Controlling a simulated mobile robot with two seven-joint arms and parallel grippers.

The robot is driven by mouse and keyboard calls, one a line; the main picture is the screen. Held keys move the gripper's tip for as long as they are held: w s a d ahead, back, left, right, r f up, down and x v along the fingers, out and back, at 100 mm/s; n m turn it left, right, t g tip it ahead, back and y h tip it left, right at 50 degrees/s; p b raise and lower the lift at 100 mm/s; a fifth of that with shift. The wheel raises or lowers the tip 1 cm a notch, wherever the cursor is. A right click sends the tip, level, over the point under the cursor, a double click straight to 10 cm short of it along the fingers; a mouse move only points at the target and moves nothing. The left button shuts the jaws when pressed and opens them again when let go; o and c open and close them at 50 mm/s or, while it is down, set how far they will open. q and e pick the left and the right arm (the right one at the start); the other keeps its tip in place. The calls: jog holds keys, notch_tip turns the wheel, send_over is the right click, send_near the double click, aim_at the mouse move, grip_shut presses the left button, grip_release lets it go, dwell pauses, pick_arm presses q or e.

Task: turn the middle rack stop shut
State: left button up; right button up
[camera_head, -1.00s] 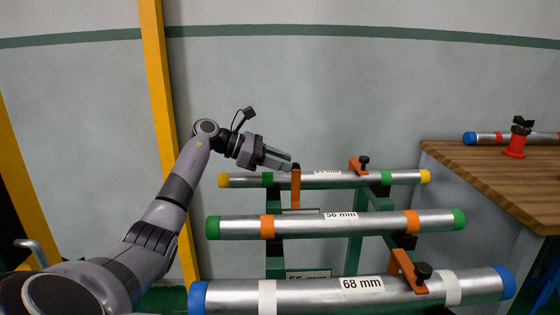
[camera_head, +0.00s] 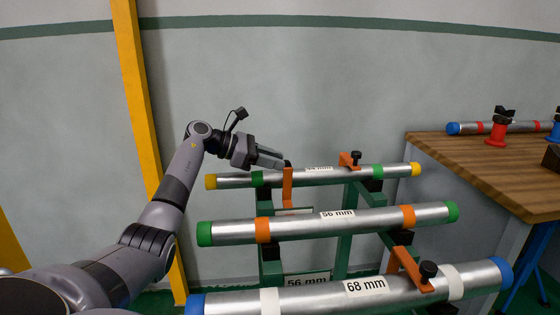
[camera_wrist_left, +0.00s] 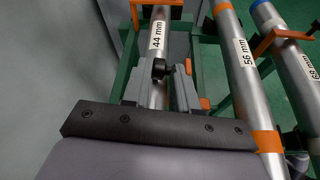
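The middle rack stop is an orange bar (camera_head: 287,187) with a black knob (camera_head: 287,163) at its top. It stands upright between the 56 mm pipe (camera_head: 370,218) and the 44 mm pipe (camera_head: 335,177), not across the 56 mm pipe. My left gripper (camera_head: 283,159) is at the knob. In the left wrist view its open fingers (camera_wrist_left: 158,80) lie either side of the black knob (camera_wrist_left: 158,68), with the 44 mm pipe (camera_wrist_left: 158,35) beyond; finger contact cannot be told. The bar is partly hidden there by the right finger. My right gripper is not in view.
Other orange stops lie at the 44 mm pipe (camera_head: 349,159) and across the 68 mm pipe (camera_head: 405,266). The green rack (camera_head: 344,237) carries all three pipes. A yellow post (camera_head: 138,95) rises behind my arm.

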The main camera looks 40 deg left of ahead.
pick_arm(q)
jog(key=shift+x, duration=1.1)
jog(key=shift+c, duration=0.3)
grip_shut()
